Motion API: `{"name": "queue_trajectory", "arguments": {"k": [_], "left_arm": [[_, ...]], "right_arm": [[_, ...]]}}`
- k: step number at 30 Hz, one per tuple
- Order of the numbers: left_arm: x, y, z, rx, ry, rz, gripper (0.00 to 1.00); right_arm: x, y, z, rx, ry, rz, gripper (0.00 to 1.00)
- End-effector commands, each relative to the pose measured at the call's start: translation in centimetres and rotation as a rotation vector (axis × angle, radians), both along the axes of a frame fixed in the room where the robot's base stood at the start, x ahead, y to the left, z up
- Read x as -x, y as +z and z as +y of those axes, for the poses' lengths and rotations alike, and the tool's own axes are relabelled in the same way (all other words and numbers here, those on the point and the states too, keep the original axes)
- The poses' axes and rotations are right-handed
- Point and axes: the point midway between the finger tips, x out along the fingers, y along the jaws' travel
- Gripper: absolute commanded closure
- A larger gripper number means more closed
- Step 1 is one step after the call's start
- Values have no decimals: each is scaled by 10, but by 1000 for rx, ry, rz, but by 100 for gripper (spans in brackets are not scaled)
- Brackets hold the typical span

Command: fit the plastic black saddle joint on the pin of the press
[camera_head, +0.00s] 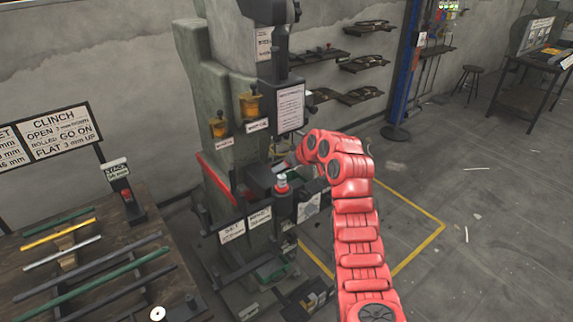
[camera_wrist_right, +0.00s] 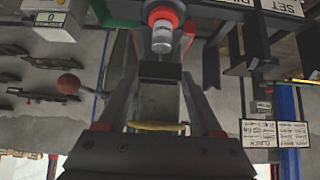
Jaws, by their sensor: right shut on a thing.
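The press (camera_head: 225,110) is a tall grey-green machine in the middle of the head view. A grey, red-ringed cylinder (camera_head: 281,183) stands at its front work area. It also shows at the top of the right wrist view (camera_wrist_right: 162,36); I cannot tell whether it is the pin. My right gripper (camera_wrist_right: 160,88) is close to this cylinder, its fingers shut on a small dark block (camera_wrist_right: 160,70), which seems to be the black saddle joint. Whether the block touches the press is unclear. My red right arm hides most of this gripper in the head view. My left gripper is out of view.
A wooden bench (camera_head: 95,285) with coloured rods and a clinch sign (camera_head: 57,131) stands at left. Labelled plates (camera_head: 232,231) stick out at the press front. Wall shelves (camera_head: 362,63) and a blue post (camera_head: 404,70) are behind. The floor at right is mostly free.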

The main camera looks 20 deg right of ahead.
Motion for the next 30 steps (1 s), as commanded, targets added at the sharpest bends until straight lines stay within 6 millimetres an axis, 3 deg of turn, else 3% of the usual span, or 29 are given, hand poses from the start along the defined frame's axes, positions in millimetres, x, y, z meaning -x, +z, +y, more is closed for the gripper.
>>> {"name": "queue_trajectory", "arguments": {"k": [30], "left_arm": [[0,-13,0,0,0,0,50]], "right_arm": [[0,-24,-1,1,-1,0,87]]}}
